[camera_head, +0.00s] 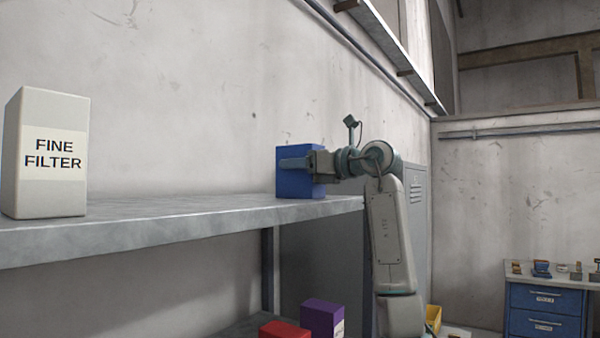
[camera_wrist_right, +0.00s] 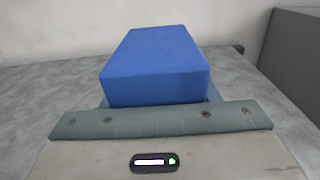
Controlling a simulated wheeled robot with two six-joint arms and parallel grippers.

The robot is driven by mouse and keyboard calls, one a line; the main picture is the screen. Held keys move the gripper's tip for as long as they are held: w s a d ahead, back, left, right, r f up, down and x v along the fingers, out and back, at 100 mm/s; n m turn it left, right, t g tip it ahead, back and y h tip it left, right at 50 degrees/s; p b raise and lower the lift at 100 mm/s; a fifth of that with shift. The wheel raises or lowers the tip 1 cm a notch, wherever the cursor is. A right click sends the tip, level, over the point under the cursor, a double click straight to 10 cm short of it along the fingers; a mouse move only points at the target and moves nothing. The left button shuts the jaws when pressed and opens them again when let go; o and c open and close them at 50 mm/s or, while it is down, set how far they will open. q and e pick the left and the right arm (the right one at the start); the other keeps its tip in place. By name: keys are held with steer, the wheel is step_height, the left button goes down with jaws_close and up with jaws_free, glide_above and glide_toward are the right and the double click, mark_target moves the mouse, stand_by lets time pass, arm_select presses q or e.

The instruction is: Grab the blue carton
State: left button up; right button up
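The blue carton (camera_head: 296,185) stands upright at the right end of the grey metal shelf. My right gripper (camera_head: 293,163) reaches it from the right, with one finger lying across its near side in the head view. In the right wrist view the blue carton (camera_wrist_right: 155,68) is straight ahead, close to the gripper. Teal slivers of the fingers show at both its sides. Most of the fingers are hidden behind the gripper body and the carton, so I cannot tell whether they press on it. My left gripper is not in view.
A white "FINE FILTER" carton (camera_head: 50,155) stands at the left on the same shelf (camera_head: 180,213). A wall is behind the shelf. Lower down are a red box (camera_head: 285,329) and a purple box (camera_head: 321,318). The shelf between the two cartons is clear.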

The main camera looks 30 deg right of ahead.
steer(key=c, duration=0.3)
steer(key=shift+r, duration=0.1)
